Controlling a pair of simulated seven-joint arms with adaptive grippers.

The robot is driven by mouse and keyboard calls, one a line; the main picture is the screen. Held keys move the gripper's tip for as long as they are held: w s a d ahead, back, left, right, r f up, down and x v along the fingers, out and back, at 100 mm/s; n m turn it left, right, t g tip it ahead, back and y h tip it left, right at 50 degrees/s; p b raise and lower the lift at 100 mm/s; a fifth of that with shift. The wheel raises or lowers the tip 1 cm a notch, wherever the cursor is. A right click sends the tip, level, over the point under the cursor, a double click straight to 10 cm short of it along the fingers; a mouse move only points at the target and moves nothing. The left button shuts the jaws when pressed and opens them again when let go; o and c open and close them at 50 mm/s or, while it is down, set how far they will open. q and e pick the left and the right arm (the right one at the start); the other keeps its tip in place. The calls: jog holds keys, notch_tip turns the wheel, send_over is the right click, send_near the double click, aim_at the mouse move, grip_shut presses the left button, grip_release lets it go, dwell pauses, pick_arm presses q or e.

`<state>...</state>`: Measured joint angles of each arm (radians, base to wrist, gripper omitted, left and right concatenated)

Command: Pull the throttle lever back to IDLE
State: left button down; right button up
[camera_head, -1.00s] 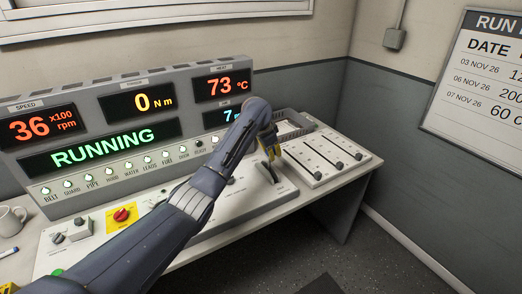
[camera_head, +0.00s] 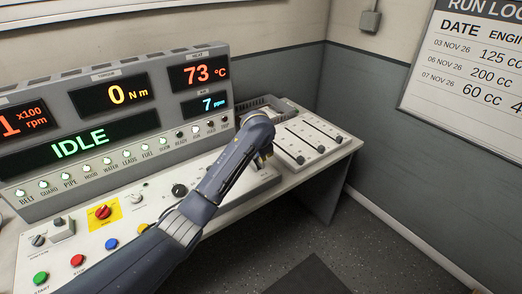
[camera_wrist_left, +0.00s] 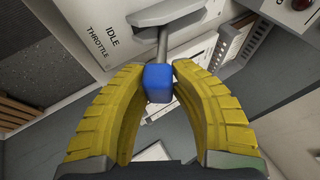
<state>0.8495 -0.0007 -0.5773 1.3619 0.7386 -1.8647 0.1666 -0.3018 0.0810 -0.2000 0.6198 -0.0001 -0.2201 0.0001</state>
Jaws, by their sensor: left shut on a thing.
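The throttle lever is a metal stalk (camera_wrist_left: 168,45) with a blue knob (camera_wrist_left: 158,83) in the left wrist view. It rises from a grey base beside the printed words IDLE and THROTTLE. My left gripper (camera_wrist_left: 160,76) is shut on the blue knob, with one yellow finger on each side. In the head view my left gripper (camera_head: 263,158) is over the right part of the console, and my wrist hides most of the lever. The large console display (camera_head: 80,145) reads IDLE in green. My right gripper is not in view.
The console top has a red knob on a yellow plate (camera_head: 103,212), several coloured buttons and a dark knob (camera_head: 179,190) left of my arm. A panel of sliders (camera_head: 306,140) lies just right of the gripper. Open floor lies beyond the desk's right end.

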pick_arm(q)
jog(key=shift+s+d+f, duration=0.15)
jog(key=shift+s+f, duration=0.05)
jog(key=shift+f, duration=0.2)
jog(key=c, duration=1.5)
grip_release()
jog(key=o, duration=0.4)
jog(key=shift+r, duration=0.2)
jog(key=shift+s+r, duration=0.25)
jog(key=shift+r, duration=0.25)
jog(key=v, duration=1.1)
jog(key=shift+w+f, duration=0.1)
